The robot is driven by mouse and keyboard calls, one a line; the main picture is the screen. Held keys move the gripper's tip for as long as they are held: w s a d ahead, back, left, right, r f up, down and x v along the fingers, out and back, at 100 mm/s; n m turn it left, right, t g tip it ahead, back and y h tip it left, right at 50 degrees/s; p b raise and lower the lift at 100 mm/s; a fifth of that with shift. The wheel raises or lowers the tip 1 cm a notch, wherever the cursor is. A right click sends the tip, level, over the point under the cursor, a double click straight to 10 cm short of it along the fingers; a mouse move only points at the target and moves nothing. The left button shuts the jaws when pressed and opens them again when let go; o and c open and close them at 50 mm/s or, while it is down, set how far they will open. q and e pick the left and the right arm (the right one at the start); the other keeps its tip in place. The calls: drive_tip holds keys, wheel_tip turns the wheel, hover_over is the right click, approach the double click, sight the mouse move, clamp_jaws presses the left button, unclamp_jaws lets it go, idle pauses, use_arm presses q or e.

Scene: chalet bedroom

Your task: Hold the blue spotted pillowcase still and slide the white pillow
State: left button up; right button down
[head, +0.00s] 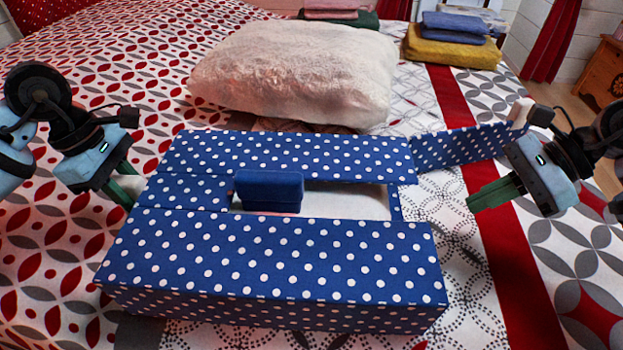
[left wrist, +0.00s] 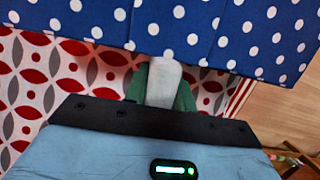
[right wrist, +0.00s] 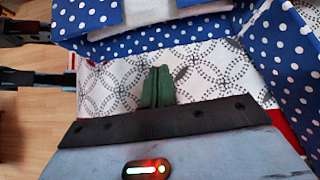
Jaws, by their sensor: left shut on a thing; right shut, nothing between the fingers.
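The blue spotted pillowcase (head: 270,260) lies on the bed, box-like, with a long opening in its top. A white surface (head: 345,202) shows inside the opening; I cannot tell if it is a pillow or lining. A plump white pillow (head: 295,70) lies behind the pillowcase, outside it. My left gripper (head: 128,196) is at the pillowcase's left edge. In the left wrist view it (left wrist: 163,85) is shut on a white tab (left wrist: 163,82) at the pillowcase's edge. My right gripper (head: 482,197) is shut and empty, right of the pillowcase, above the bed; it also shows in the right wrist view (right wrist: 156,72).
A plain dark-blue block (head: 269,190) stands at the opening. A spotted flap (head: 465,145) with a white tab (head: 520,112) sticks out to the right. Folded cloths (head: 455,45) lie at the back right. The patterned bed cover (head: 60,250) is clear at the left.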

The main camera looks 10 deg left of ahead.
drive_tip(key=shift+v, duration=0.8)
use_arm(q)
drive_tip(key=o, duration=1)
drive_tip(key=v, duration=1.2)
